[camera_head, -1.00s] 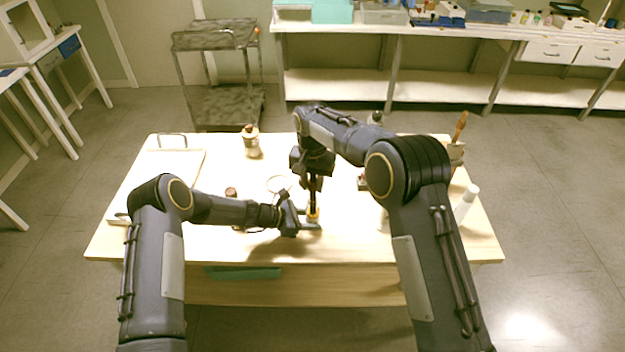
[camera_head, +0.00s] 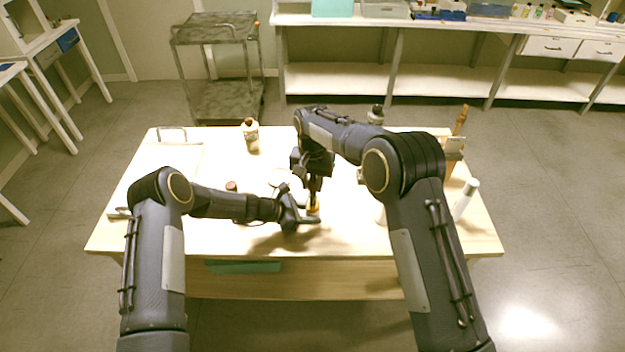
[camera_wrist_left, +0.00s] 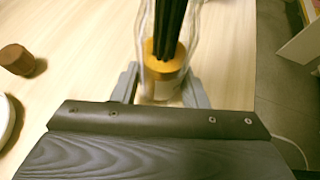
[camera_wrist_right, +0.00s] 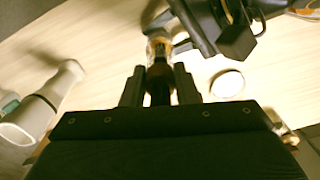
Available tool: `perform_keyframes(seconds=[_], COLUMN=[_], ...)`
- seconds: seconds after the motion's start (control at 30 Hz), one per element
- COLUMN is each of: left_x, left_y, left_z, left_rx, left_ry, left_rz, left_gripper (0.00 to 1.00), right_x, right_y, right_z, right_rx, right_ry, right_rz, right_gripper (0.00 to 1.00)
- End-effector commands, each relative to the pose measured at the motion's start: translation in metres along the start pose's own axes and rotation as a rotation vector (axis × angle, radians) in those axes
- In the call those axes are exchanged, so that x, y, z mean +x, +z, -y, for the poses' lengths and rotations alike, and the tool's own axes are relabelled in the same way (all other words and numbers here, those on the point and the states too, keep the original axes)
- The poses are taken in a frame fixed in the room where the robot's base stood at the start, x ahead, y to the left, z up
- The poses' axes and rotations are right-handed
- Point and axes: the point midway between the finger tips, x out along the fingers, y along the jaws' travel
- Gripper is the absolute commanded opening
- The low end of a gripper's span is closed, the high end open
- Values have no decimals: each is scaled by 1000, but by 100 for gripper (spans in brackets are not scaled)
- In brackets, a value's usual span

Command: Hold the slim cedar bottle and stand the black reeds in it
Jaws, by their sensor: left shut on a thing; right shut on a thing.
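My right gripper (camera_head: 314,180) is above the bottle, shut on the black reeds (camera_wrist_left: 170,28). In the right wrist view the gripper (camera_wrist_right: 160,85) points at the bottle (camera_wrist_right: 158,47).
A brown-capped bottle (camera_head: 251,136) stands at the back. A white bottle (camera_head: 466,199) and a holder with a brush (camera_head: 453,152) stand at the right. A pale board (camera_head: 160,165) lies at the left.

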Motion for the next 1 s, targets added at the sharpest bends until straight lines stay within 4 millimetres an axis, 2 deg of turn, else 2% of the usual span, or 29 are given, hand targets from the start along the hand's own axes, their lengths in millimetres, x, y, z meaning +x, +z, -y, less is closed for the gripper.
perform_keyframes(seconds=[0.1,0.13,0.3,0.67,0.77,1.0], left_x=[0,0,0,0,0,0], left_y=[0,0,0,0,0,0], left_z=[0,0,0,0,0,0], left_rx=[0,0,0,0,0,0], left_ry=[0,0,0,0,0,0], left_rz=[1,1,1,1,1,0], left_gripper=[27,27,27,27,27,27], right_x=[3,3,3,-3,-16,-68], right_y=[0,0,0,0,-1,-1], right_z=[0,0,0,0,0,1], right_rx=[0,0,0,0,1,1], right_ry=[1,0,0,-1,-2,-4], right_rz=[1,0,0,-2,-3,-5], right_gripper=[0,30,52,53,53,53])
